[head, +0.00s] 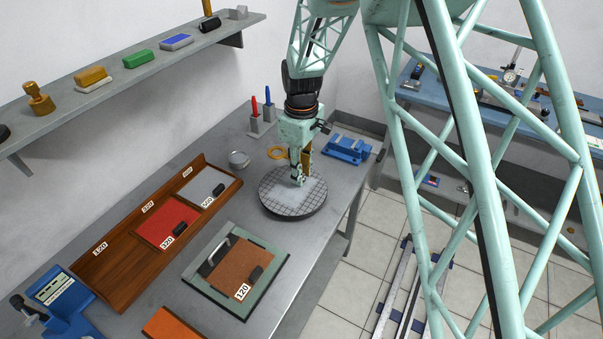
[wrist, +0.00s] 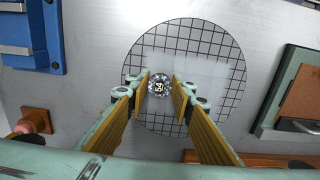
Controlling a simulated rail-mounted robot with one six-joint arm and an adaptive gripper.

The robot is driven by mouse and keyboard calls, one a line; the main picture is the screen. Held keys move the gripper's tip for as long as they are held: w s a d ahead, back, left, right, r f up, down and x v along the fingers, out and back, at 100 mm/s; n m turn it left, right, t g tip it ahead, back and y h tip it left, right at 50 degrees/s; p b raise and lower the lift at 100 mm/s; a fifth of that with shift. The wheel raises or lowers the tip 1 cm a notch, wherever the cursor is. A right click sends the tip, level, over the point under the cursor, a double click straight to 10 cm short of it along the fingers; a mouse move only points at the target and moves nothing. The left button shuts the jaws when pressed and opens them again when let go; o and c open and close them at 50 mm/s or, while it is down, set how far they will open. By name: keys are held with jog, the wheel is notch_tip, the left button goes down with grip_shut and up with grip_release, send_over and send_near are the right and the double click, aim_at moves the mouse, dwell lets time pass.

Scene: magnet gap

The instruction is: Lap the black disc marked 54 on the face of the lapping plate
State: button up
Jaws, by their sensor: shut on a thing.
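The round lapping plate (head: 277,203) lies on the grey bench, its pale face ruled with a dark grid and partly covered by a whitish film. The wrist view also shows this plate (wrist: 205,118). My gripper (head: 299,181) points down over the plate's face. In the wrist view my gripper (wrist: 160,88) has its yellow-lined fingers on either side of a small disc (wrist: 159,86) and is shut on it.
A brown 120 sheet on a green board (head: 264,287) lies in front of the plate. A wooden tray (head: 117,257) with red and grey sheets is at left.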

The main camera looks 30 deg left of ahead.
aim_at(295, 189)
jog(key=shift+s+d+b, duration=0.15)
jog(key=shift+s+b, duration=0.25)
jog(key=shift+s, duration=1.85)
jog(key=shift+s+d+b, duration=0.15)
jog(key=shift+s+b, duration=0.25)
jog(key=shift+s, duration=1.85)
jog(key=shift+w, duration=0.1)
jog(key=shift+w+a+p, duration=0.15)
jog(key=shift+w+p, duration=0.2)
jog(key=shift+w, duration=1.85)
jog(key=o, duration=1)
jog(key=shift+c, duration=0.2)
jog(key=shift+r, duration=0.1)
notch_tip(295, 189, up, 12)
